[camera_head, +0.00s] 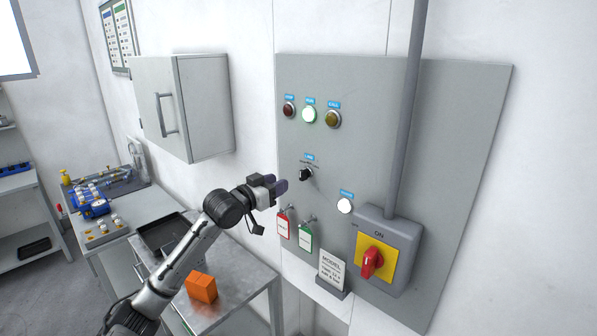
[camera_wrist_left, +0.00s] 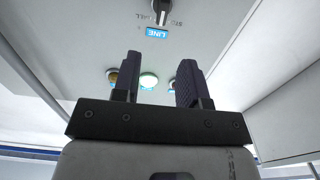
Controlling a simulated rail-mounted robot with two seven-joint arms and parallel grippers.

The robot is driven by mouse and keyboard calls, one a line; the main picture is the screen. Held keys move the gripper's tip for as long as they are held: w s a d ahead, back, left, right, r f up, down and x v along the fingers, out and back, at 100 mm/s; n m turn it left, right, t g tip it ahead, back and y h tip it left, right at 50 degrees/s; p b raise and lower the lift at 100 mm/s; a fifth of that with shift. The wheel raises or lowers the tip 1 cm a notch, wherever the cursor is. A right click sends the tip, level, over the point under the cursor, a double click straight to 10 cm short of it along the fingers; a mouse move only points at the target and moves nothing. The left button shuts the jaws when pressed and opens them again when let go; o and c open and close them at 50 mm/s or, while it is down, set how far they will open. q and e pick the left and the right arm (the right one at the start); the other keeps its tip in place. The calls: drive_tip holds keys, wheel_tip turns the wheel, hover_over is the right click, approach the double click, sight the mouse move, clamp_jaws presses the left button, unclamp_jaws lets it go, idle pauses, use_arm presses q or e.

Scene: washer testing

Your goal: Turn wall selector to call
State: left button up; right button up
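The wall selector (camera_head: 306,174) is a small black knob under a blue label on the grey wall panel (camera_head: 450,130). In the left wrist view the selector (camera_wrist_left: 161,12) is at the top edge, beside an upside-down LINE label; its white mark points toward that label. My left gripper (camera_head: 275,187) is just left of and slightly below the selector in the head view, apart from it. In the left wrist view its two dark fingers (camera_wrist_left: 158,78) are spread with nothing between them. My right gripper is not in view.
Above the selector are a dark red lamp (camera_head: 289,109), a lit green lamp (camera_head: 309,115) and a dull yellow lamp (camera_head: 333,119). A white button (camera_head: 345,206), red-handled switch (camera_head: 372,262), hanging tags and conduit (camera_head: 405,120) are nearby. An orange block (camera_head: 201,287) sits on the bench.

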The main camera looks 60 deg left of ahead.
sight(300, 172)
use_arm(q)
drive_tip(key=p+x, duration=0.1)
drive_tip(key=x, duration=0.7)
drive_tip(key=shift+a+r+p, duration=0.1)
drive_tip(key=shift+r+p, duration=0.05)
drive_tip(key=shift+p, duration=0.25)
drive_tip(key=shift+x, duration=0.8)
drive_tip(key=shift+c, duration=0.8)
clamp_jaws()
